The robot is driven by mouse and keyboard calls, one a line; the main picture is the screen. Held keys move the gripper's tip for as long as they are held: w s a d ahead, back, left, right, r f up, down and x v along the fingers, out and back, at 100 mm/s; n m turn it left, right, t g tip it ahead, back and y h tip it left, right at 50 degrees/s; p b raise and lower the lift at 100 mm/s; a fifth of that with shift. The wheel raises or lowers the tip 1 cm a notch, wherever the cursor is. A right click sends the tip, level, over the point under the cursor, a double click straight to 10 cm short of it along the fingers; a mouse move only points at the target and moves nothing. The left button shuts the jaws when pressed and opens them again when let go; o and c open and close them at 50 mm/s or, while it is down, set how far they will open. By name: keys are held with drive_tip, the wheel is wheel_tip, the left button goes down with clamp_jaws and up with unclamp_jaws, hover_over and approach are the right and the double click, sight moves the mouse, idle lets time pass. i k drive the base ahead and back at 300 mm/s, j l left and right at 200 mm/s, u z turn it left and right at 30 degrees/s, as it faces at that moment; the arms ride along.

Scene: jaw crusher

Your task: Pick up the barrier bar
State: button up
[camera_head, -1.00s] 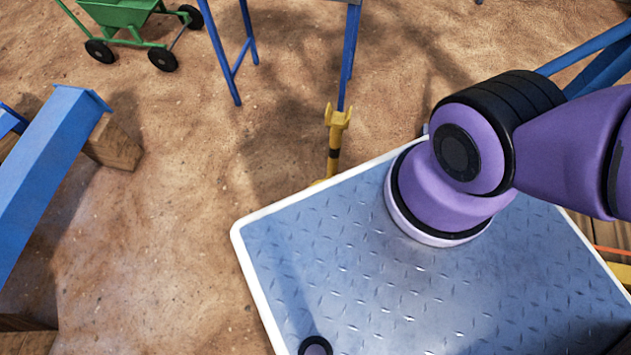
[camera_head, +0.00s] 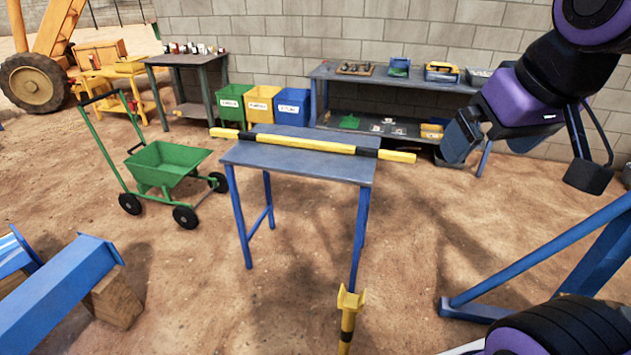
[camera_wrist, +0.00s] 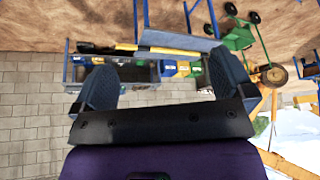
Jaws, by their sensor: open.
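The barrier bar (camera_head: 310,144), long and yellow with black bands, lies across the blue-legged grey table (camera_head: 270,163) in the head view. Both its ends stick out past the table top. My gripper (camera_head: 464,134) is raised to the right of the bar, apart from it, with nothing in it. In the wrist view the picture is upside down, and the two fingers of my gripper (camera_wrist: 165,88) stand wide apart. The bar (camera_wrist: 172,51) shows beyond the fingers there, beside the table edge.
A green cart (camera_head: 165,165) stands left of the table. A yellow forked post (camera_head: 349,305) stands in front of it. Green, yellow and blue bins (camera_head: 263,104) and a long workbench (camera_head: 338,88) stand behind. Blue beams lie at lower left and right. Sandy ground between is open.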

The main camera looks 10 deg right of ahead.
sight(356, 151)
drive_tip(key=i+j, duration=0.15)
drive_tip(key=i, duration=0.65)
drive_tip(key=i+j+u, duration=0.1)
drive_tip(key=i, duration=0.65)
drive_tip(key=i+j, duration=0.15)
drive_tip(key=i, duration=0.65)
